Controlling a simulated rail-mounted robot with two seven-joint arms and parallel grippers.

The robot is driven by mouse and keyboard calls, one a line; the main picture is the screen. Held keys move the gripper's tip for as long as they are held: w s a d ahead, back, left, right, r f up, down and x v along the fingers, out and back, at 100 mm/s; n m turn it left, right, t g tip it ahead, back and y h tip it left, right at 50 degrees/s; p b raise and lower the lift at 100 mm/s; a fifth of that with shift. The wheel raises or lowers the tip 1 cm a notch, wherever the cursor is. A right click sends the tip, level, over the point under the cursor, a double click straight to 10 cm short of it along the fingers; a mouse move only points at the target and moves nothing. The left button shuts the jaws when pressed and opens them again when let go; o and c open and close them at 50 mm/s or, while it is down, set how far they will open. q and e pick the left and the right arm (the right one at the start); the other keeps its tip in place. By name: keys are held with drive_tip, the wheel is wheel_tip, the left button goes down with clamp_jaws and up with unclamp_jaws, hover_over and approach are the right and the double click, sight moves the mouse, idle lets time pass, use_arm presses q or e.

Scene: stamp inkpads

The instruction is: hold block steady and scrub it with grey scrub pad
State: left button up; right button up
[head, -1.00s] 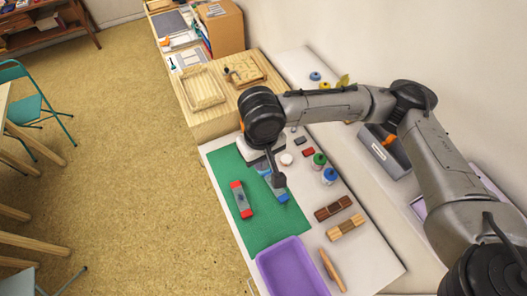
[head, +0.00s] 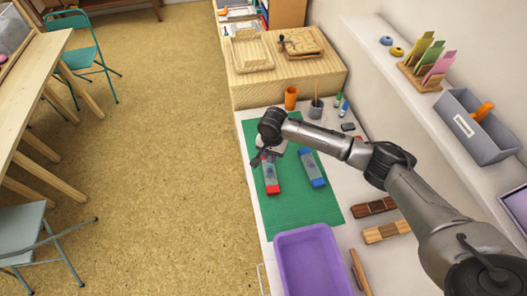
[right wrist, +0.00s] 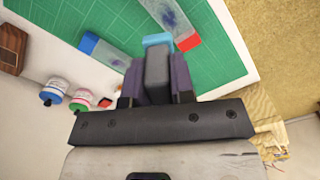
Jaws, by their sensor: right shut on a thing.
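A clear block with red ends (head: 271,178) lies on the green mat (head: 310,204), with a dark ink stain on its face. It also shows in the right wrist view (right wrist: 178,25). A similar clear block with blue ends (head: 312,170) lies to its right, also stained. My right gripper (right wrist: 157,78) is shut on a grey piece (right wrist: 158,68), apparently the grey scrub pad. A light blue part (right wrist: 157,40) shows beyond its tip. In the head view this gripper is over the far end of the red-ended block; whether the pad touches it is unclear. My left gripper is out of view.
A purple tray (head: 335,231) stands at the near end of the table. Dark (head: 374,207) and light (head: 386,232) wooden pieces lie right of the mat. An orange cup (head: 291,97) and small bottles (head: 339,98) stand at the far end. The mat's near part is clear.

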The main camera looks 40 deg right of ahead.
drive_tip(key=shift+m, duration=0.3)
drive_tip(key=f, duration=0.1)
drive_tip(key=f+b, duration=0.1)
drive_tip(key=f, duration=0.2)
drive_tip(key=shift+d+f, duration=0.1)
drive_tip(key=shift+d, duration=0.15)
drive_tip(key=shift+f+b, duration=0.6)
drive_tip(key=shift+b, duration=0.35)
wheel_tip(320, 180, down, 4)
drive_tip(key=b, duration=0.5)
drive_tip(key=shift+r, duration=0.15)
drive_tip(key=shift+r, duration=0.1)
